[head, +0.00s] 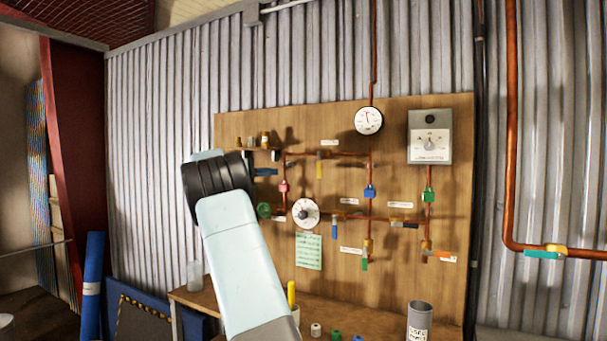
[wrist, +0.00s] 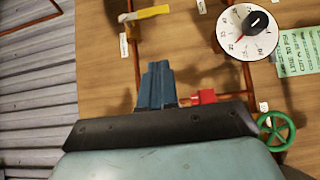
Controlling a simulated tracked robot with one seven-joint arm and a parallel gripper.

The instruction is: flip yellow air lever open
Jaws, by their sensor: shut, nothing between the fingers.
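The yellow lever (head: 319,166) hangs down from the upper copper pipe on the wooden board, crosswise to that pipe. It also shows at the top of the wrist view (wrist: 152,13). My gripper (wrist: 158,72) is shut and empty, its blue-grey fingers together and pointing toward the lever, with a gap between. In the head view the dark fingertips (head: 265,172) stick out right of my black wrist joint, left of the lever. The rest of the gripper is hidden behind my arm there.
A red valve (wrist: 205,97), a green handwheel (wrist: 275,130) and a white dial (head: 305,213) are close to the gripper. A gauge (head: 369,121), a grey box (head: 430,137) and several other levers are further right. A bench (head: 190,298) holds small items below.

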